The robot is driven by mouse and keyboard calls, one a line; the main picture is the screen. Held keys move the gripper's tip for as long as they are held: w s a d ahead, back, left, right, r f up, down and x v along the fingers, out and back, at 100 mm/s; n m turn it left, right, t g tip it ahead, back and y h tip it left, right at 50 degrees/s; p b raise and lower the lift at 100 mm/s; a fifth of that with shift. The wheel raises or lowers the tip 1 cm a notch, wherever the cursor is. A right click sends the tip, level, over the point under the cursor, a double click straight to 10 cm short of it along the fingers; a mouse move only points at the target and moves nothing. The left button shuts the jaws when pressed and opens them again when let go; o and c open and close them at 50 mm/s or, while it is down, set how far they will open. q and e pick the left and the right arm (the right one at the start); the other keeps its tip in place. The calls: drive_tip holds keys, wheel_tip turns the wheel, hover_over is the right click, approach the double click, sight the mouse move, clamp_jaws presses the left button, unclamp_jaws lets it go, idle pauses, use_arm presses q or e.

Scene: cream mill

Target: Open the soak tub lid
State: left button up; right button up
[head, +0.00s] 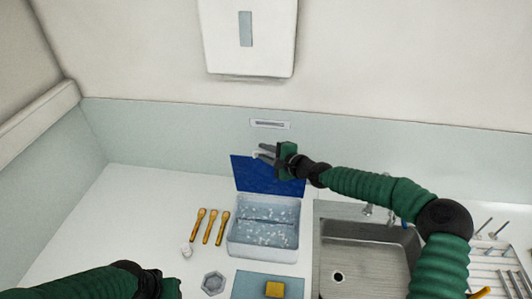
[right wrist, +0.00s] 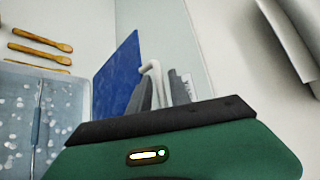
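The soak tub (head: 236,246) is a pale box of bluish water with white flecks, and it also shows in the right wrist view (right wrist: 80,88). Its blue lid (head: 246,176) stands raised at the back edge; it also shows in the right wrist view (right wrist: 118,70). My right gripper (head: 265,152) is at the lid's upper edge. In the wrist view its grey fingers (right wrist: 163,92) lie on both sides of a pale bent handle (right wrist: 154,69) and appear closed on it. My left gripper (head: 168,288) shows only partly at the bottom left; its fingers are hidden.
A sink (head: 368,262) with a tap is right of the tub. Several wooden tools (head: 209,227) lie left. A yellow block (head: 275,289) rests on a blue mat (head: 245,284) in front, beside a grey hexagonal dish (head: 213,283). A white wall cabinet (head: 270,45) hangs above.

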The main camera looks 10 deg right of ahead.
drive_tip(key=shift+s+f, duration=0.1)
drive_tip(key=shift+f, duration=0.1)
drive_tip(key=b+v, duration=0.5)
drive_tip(key=v, duration=1.1)
drive_tip(key=shift+s+d+r, duration=0.2)
drive_tip(key=shift+d, duration=0.05)
drive_tip(key=shift+a, duration=0.1)
